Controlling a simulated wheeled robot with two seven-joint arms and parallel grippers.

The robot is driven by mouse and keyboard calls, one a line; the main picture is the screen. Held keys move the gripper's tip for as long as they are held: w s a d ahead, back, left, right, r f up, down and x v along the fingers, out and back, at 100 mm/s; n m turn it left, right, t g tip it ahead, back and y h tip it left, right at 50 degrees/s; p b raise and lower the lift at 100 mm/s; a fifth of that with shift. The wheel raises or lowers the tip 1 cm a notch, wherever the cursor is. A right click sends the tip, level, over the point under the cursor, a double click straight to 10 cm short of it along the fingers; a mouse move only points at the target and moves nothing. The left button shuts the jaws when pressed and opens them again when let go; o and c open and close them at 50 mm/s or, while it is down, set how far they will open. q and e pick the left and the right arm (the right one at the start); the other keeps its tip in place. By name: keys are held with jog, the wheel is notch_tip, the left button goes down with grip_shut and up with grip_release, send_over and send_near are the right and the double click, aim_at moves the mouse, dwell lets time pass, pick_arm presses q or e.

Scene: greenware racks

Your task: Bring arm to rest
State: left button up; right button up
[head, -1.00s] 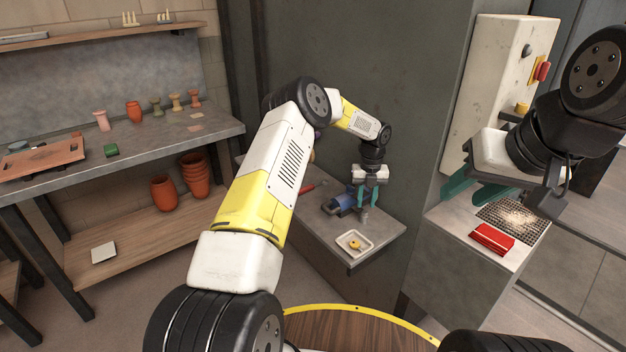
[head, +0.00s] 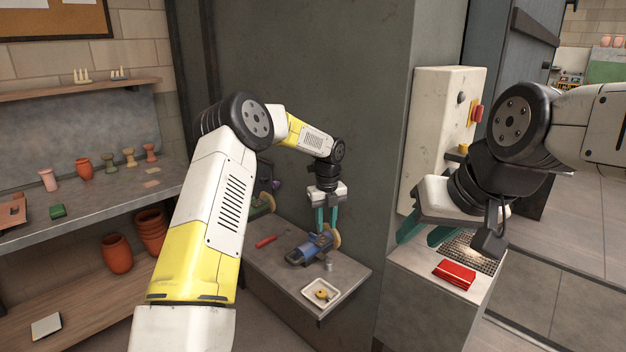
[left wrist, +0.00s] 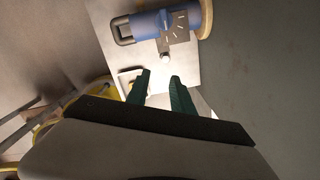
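My left gripper (head: 327,222) hangs with its teal fingers pointing down above the grey side table (head: 343,280). Its fingers are apart with nothing between them, and it also shows in the left wrist view (left wrist: 160,88). A small grey metal cylinder (head: 328,265) stands on the table below and clear of the fingers; the left wrist view shows it (left wrist: 165,57) beyond the fingertips. My right gripper (head: 428,234) is at the right, over the pedestal; its teal fingers are apart, and I see nothing held between them.
Shelves of pots fill the left.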

pick_arm(q)
jog(key=s+a+r+n+t, duration=0.1)
jog(key=s+a+r+n, duration=0.3)
jog(key=s+r+n, duration=0.6)
jog(key=s+a+r+n+t, duration=0.2)
jog(key=s+a+r+n, duration=0.3)
jog(key=s+r, duration=0.5)
jog(key=s+a+r+n+t+h, duration=0.1)
jog(key=s+a+n, duration=0.1)
jog(key=s+n, duration=0.5)
jog(key=s+a+r+n+t+h, duration=0.1)
jog(key=s+r+n, duration=0.1)
jog(key=s+n, duration=0.6)
jog(key=s, duration=0.3)
jog(key=shift+a+n+t, duration=0.3)
jog(key=shift+a, duration=0.1)
